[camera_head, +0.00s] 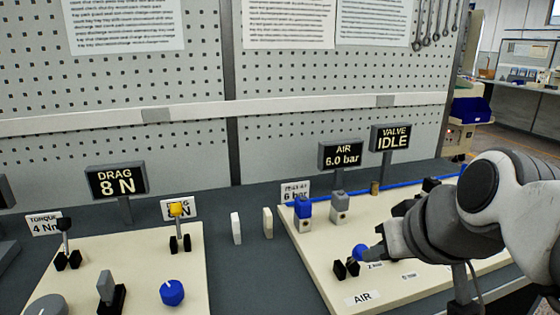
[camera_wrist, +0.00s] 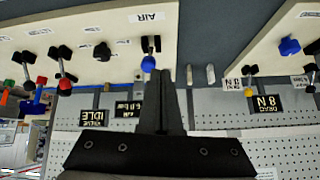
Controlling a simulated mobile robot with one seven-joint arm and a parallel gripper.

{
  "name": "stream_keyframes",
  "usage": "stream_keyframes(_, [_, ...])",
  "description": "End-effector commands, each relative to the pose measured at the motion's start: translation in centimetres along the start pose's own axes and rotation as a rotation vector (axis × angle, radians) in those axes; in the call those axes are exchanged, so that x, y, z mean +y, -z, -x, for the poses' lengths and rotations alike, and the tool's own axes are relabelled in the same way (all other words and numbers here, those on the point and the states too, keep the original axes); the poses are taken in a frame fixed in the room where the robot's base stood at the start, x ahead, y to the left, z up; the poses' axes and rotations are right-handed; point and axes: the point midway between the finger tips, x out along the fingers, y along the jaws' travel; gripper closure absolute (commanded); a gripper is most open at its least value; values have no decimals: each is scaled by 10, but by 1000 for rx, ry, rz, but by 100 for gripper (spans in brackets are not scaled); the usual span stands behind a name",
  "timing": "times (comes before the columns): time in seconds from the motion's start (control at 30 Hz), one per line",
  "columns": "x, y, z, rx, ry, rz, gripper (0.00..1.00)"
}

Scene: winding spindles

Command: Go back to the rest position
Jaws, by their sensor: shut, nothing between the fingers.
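My gripper (camera_head: 374,254) is shut and empty, low over the right cream panel (camera_head: 325,270). In the wrist view its fingers (camera_wrist: 161,72) are together. The blue ball knob (camera_head: 360,252) of the lever marked AIR is right beside the fingertips. It also shows in the wrist view (camera_wrist: 148,64), left of the fingers. I cannot tell whether they touch. The lever's black bracket (camera_head: 346,268) stands behind the AIR label (camera_head: 362,298). My arm hides much of the right panel's right side.
Displays read AIR 6.0 bar (camera_head: 341,155), VALVE IDLE (camera_head: 391,138) and DRAG 8 N (camera_head: 116,181). The left panel (camera_head: 140,255) holds a yellow-topped lever (camera_head: 176,209) and a blue knob (camera_head: 172,292). Two pale blocks (camera_head: 236,228) stand between the panels. A pegboard (camera_head: 180,80) rises behind.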

Motion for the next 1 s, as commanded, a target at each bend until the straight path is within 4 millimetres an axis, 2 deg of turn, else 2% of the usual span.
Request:
stream_keyframes(0.03, [-8, -28, -6, -62, -18, -1, 100])
stream_keyframes(0.1, [-13, -68, -13, -153, -71, -14, 100])
stream_keyframes(0.17, [-11, -99, -15, -216, -132, -26, 100])
stream_keyframes(0.2, [-13, -72, 8, -202, -123, -35, 100])
stream_keyframes(0.7, [-22, 12, 107, -200, -119, -38, 100])
stream_keyframes(0.83, [-24, 27, 125, -200, -119, -38, 100])
stream_keyframes(1.0, [-25, 36, 135, -200, -119, -38, 100])
